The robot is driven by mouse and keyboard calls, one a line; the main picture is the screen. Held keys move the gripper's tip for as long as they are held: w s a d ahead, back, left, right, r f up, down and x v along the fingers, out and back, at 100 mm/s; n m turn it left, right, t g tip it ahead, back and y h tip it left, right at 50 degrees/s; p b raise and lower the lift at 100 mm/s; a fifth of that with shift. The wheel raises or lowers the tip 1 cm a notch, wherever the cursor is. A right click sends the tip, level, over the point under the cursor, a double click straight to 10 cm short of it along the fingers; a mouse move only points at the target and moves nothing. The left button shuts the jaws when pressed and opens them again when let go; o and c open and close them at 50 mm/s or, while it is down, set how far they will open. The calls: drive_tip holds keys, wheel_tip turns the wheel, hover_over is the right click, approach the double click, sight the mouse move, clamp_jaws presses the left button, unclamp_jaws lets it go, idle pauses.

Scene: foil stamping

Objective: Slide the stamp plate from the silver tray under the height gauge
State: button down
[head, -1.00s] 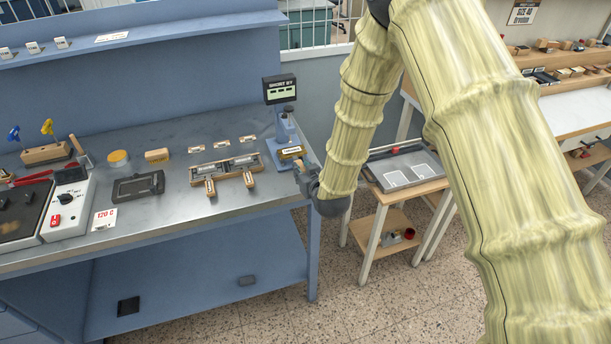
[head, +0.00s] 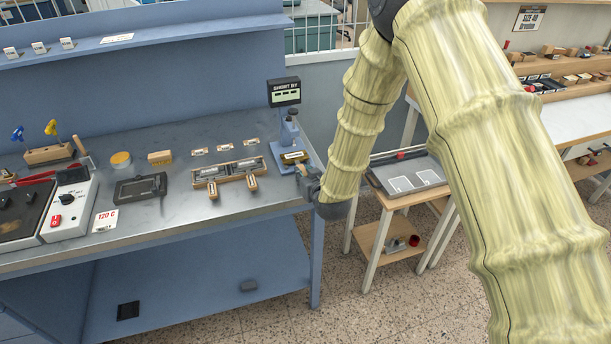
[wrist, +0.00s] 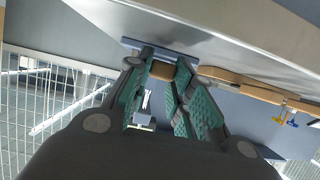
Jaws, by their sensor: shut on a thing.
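The blue-grey height gauge (head: 289,135) stands at the right end of the blue bench, with a dark display (head: 284,92) headed "SHORT BY" on top. A plate with a yellowish face, seemingly the stamp plate (head: 294,157), is at the foot of the gauge; I cannot tell exactly how far under it lies. My gripper (head: 303,171) is at the bench's right edge, beside the gauge foot. In the wrist view my gripper (wrist: 160,88) has its green-padded fingers closed around a tan, wood-like block (wrist: 162,71), seemingly the plate's handle. A silver tray (head: 432,183) with two white rectangles stands on the side table.
Left of the gauge, a wooden rack (head: 232,178) holds metal pieces with wooden handles. The bench front is mostly bare.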

drive_tip(key=c, duration=1.2)
unclamp_jaws()
drive_tip(key=shift+o, duration=0.2)
drive_tip(key=v, duration=1.2)
drive_tip(key=shift+f, duration=0.1)
